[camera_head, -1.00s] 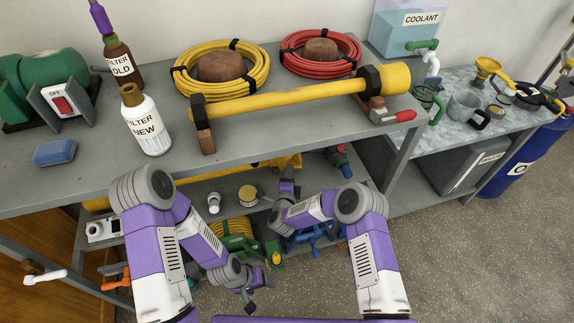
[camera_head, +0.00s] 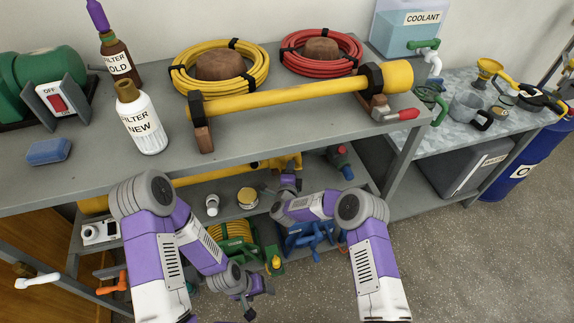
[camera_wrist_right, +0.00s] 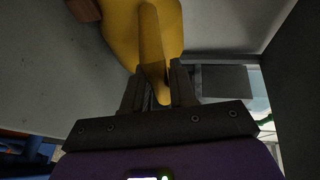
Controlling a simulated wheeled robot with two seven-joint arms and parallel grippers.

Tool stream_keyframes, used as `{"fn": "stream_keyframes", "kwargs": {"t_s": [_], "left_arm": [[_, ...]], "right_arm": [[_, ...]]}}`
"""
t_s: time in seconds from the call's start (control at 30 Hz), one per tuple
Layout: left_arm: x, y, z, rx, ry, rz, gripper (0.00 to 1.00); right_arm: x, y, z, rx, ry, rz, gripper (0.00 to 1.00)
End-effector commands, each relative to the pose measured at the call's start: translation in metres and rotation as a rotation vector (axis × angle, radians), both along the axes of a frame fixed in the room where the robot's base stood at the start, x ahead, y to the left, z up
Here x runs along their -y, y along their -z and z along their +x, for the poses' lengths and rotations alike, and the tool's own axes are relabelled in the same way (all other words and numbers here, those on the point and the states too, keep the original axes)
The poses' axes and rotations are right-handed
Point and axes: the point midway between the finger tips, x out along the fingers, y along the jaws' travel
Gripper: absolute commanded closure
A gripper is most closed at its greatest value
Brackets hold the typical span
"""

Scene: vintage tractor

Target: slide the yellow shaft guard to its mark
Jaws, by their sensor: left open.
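A long yellow tube (camera_head: 218,174) lies on the lower shelf, with a wider yellow end (camera_head: 288,161) at its right. I take this to be the yellow shaft guard. My right gripper (camera_head: 289,184) is just below that end. In the right wrist view, its fingers (camera_wrist_right: 160,98) are closed around a narrow yellow bar (camera_wrist_right: 151,50) on the yellow body (camera_wrist_right: 120,28). My left gripper (camera_head: 254,298) hangs empty and open in front of the lower shelf. A second yellow shaft (camera_head: 280,97) with black collars rests on wooden blocks on the bench top. No mark can be made out.
The grey bench top (camera_head: 215,163) overhangs the lower shelf. A white cup (camera_head: 212,204), a yellow-lidded jar (camera_head: 247,198), a green reel (camera_head: 235,237) and a blue stand (camera_head: 310,238) crowd the space near my grippers.

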Motion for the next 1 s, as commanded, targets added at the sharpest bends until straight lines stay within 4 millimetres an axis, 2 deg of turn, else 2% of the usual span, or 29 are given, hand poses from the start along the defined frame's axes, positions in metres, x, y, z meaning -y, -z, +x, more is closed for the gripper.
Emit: {"fn": "stream_keyframes", "kwargs": {"t_s": [0.07, 0.27, 1.0], "left_arm": [[0.000, 0.000, 0.000, 0.000, 0.000, 0.000, 0.31], [0.000, 0.001, 0.000, 0.000, 0.000, 0.000, 0.31], [0.000, 0.005, 0.000, 0.000, 0.000, 0.000, 0.31]], "right_arm": [[0.000, 0.000, 0.000, 0.000, 0.000, 0.000, 1.00], [0.003, 0.000, 0.001, 0.000, 0.001, 0.000, 1.00], [0.032, 0.000, 0.010, 0.000, 0.002, 0.000, 1.00]]}}
